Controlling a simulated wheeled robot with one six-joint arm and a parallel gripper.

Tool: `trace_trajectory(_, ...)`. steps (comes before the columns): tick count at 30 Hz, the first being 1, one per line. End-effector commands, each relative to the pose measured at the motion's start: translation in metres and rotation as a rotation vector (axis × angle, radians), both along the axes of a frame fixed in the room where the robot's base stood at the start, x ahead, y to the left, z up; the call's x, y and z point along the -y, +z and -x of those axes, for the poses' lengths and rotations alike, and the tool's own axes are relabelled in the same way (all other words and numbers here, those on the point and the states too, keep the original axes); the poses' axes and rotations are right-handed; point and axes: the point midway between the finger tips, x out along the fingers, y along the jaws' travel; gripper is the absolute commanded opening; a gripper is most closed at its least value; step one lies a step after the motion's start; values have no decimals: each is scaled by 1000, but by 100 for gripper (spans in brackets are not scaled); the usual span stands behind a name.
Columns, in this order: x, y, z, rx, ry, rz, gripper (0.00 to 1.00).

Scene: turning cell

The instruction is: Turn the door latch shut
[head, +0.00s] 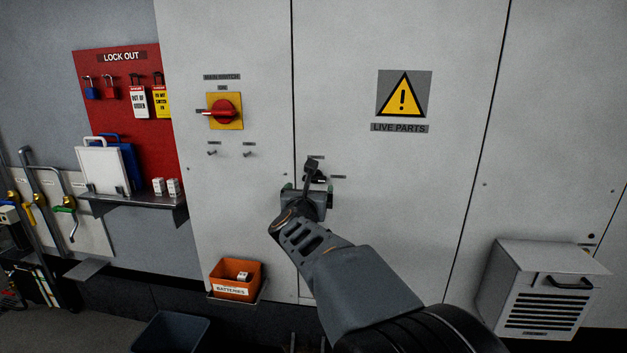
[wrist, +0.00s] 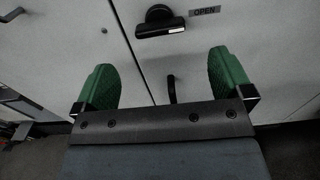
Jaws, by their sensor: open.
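The door latch (wrist: 160,22) is a black round knob with a short bar on the pale cabinet door. In the wrist view its bar lies nearly level, with its right end beside the OPEN label (wrist: 205,10). In the head view the latch (head: 319,178) is partly hidden behind my wrist parts. My gripper (wrist: 164,78) is open and empty, with green pads wide apart. The latch sits beyond the fingertips, apart from them, roughly centred between them. In the head view my gripper (head: 305,190) is just in front of and below the latch.
A red main switch (head: 224,111) on a yellow plate is up left. An orange batteries bin (head: 235,279) is low left. A vented box (head: 540,290) juts out at lower right. A lockout board (head: 120,75) and shelf are far left.

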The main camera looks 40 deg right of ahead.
Motion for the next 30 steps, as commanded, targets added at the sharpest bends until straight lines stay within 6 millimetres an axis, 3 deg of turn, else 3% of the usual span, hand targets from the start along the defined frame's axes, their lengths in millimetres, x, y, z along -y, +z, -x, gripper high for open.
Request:
trace_trajectory(6,29,1,-30,-3,0,0,98)
trace_trajectory(13,49,1,-51,-3,1,0,98)
trace_trajectory(29,57,0,-60,-1,2,1,98)
trace_trajectory(30,57,0,-60,-1,2,1,94)
